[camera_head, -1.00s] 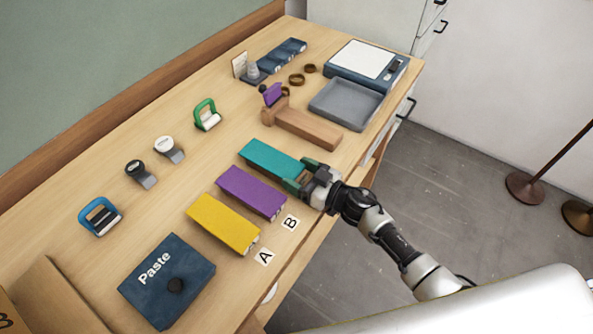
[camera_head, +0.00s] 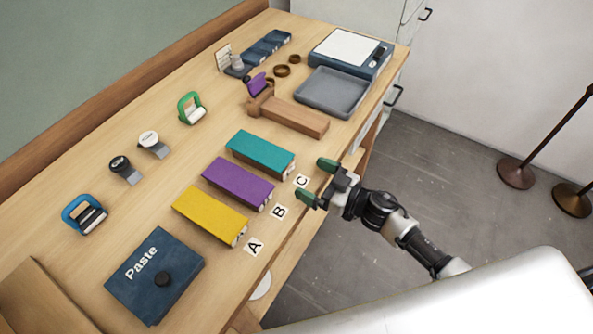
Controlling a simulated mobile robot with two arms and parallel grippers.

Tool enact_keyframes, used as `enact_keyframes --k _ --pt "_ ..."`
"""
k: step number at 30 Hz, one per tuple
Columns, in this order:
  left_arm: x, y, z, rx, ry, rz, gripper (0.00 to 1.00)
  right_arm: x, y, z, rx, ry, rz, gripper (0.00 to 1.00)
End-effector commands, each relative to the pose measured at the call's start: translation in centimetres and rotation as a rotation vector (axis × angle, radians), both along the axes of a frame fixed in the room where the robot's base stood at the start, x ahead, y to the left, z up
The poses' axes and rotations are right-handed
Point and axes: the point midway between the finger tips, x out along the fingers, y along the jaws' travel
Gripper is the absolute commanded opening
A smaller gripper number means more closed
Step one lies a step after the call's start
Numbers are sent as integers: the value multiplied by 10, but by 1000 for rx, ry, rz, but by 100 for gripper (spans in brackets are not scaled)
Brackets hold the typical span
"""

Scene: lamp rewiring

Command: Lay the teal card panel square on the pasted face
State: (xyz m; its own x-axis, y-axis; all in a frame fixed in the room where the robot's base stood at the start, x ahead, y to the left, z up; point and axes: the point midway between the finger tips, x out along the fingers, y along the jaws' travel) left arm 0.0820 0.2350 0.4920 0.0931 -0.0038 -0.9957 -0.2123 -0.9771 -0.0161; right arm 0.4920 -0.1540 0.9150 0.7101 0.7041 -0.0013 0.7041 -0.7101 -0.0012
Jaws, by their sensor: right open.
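The teal card panel (camera_head: 260,152) lies flat on the bench behind the label C, the farthest right in a row with a purple block (camera_head: 238,183) and a yellow block (camera_head: 210,215). My right gripper (camera_head: 316,180) is open and empty at the bench's front edge, apart from the teal piece, with its green fingertips pointing toward the row. A dark blue box marked Paste (camera_head: 135,290) with a black knob lies at the front left. I cannot tell which face is pasted. My left gripper is not in view.
A wooden stand (camera_head: 295,119) with a purple piece at its end lies behind the teal panel. A grey tray (camera_head: 333,92) and a scale (camera_head: 345,48) stand at the back right. Rollers, including a green one (camera_head: 191,108) and a blue one (camera_head: 84,214), line the wall side.

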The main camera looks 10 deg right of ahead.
Motion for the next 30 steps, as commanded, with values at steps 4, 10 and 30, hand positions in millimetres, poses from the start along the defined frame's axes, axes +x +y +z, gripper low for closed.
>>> enact_keyframes --k 4,10,30 --pt "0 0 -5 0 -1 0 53 -18 -17 -1 -1 0 1 97" --pt "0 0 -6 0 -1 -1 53 -27 -27 1 1 -1 1 97" --pt "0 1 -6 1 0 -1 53 -103 -110 -255 -295 494 -525 97"
